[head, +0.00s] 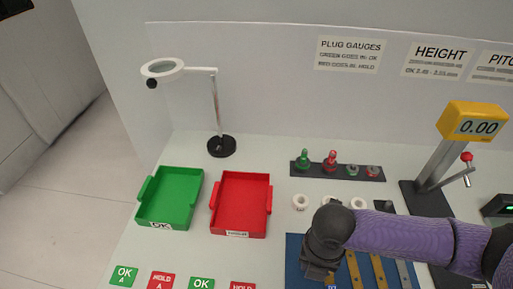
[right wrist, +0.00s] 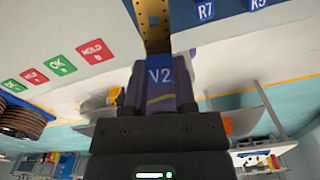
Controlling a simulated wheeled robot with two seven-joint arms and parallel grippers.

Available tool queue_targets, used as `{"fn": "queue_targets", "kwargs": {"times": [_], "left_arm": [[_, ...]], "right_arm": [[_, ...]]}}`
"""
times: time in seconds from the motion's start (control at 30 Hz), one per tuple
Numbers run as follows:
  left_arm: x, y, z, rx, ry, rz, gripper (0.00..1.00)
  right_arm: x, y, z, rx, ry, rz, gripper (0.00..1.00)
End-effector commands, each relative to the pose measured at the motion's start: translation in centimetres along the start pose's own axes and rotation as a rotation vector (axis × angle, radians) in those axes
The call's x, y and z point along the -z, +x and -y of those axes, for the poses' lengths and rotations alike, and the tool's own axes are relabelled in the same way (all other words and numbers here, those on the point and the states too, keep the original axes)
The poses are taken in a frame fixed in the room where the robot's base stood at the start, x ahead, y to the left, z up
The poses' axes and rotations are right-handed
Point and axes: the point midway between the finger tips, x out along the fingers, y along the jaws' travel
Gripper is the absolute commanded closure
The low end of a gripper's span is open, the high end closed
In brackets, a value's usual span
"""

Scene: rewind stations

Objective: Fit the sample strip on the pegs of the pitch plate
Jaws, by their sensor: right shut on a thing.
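My right gripper (head: 318,270) comes in from the right and hangs low over the left part of a blue mat (head: 295,252). In the right wrist view my right gripper (right wrist: 160,92) is shut on a brass strip (right wrist: 155,22) with holes and a blue tag marked V2 (right wrist: 159,76). The strip sticks out ahead of the jaws. In the head view it is hidden by my gripper and arm. Other brass or silver strips (head: 379,268) lie on the mat. I cannot make out the pitch plate or its pegs; a PITCH sign (head: 495,66) hangs at the far right. My left gripper is out of view.
A green tray (head: 141,217) and a red tray (head: 216,232) stand left of the mat. A gauge rack (head: 345,170), white rings (head: 300,202) and a height gauge (head: 476,127) stand beyond my arm. A magnifier lamp (head: 221,146) stands at the back left.

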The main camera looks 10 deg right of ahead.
Motion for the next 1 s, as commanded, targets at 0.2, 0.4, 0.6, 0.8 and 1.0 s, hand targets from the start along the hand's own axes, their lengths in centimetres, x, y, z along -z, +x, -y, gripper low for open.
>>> {"fn": "queue_targets", "kwargs": {"times": [0.2,0.4,0.6,0.8,1.0], "left_arm": [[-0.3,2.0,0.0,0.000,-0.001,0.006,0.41],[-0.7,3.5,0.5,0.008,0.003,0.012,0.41],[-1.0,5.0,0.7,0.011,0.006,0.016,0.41],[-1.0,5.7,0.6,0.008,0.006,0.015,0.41],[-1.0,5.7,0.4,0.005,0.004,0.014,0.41]], "right_arm": [[-2.5,-2.1,-1.6,-0.004,0.716,0.005,1.00],[-4.2,-5.0,-2.7,-0.005,1.456,0.001,1.00],[-5.2,-8.2,-3.5,-0.005,2.155,-0.004,1.00],[-5.4,-10.3,-3.7,0.000,2.594,-0.004,1.00],[-5.3,-10.9,-3.8,0.005,2.692,-0.004,1.00]]}}
